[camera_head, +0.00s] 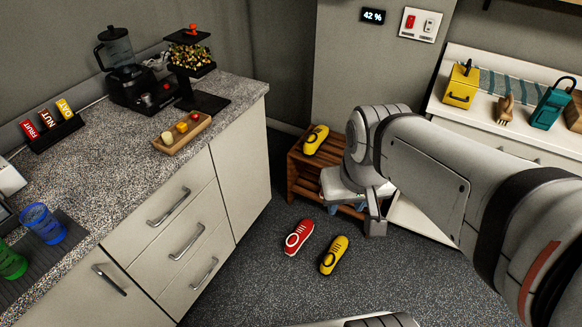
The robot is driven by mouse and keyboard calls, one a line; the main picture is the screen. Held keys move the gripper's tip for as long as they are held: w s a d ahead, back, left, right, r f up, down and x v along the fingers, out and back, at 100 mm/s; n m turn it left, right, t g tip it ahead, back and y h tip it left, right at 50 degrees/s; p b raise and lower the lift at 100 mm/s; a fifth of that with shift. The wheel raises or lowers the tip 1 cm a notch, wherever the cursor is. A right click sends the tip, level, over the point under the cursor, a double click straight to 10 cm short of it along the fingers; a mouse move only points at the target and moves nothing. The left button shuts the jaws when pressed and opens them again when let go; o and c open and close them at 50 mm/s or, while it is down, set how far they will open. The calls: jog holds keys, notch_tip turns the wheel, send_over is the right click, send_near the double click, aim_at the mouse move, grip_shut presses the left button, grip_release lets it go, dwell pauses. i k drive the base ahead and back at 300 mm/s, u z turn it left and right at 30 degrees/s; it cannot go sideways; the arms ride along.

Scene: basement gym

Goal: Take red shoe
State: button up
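A red shoe (299,237) with white markings lies on the dark carpet, in front of a wooden rack. A yellow shoe (334,255) lies on the carpet to its right, a small gap apart. Another yellow shoe (316,139) sits on top of the wooden rack (308,170). My gripper (371,222) hangs at the end of my arm in front of the rack, above and to the right of the red shoe and apart from it. Its fingers are seen small and partly overlapped, so their opening is unclear. No shoe shows in it.
A counter with drawers (175,225) stands at the left, its corner near the rack. It carries a blender (122,68), a wooden tray (182,142) and a blue cup (43,223). A white cabinet (480,118) stands behind my arm. The carpet around the floor shoes is clear.

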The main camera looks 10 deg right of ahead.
aim_at(304, 228)
jog(key=u, duration=0.05)
jog(key=i, duration=1)
jog(key=z, duration=0.05)
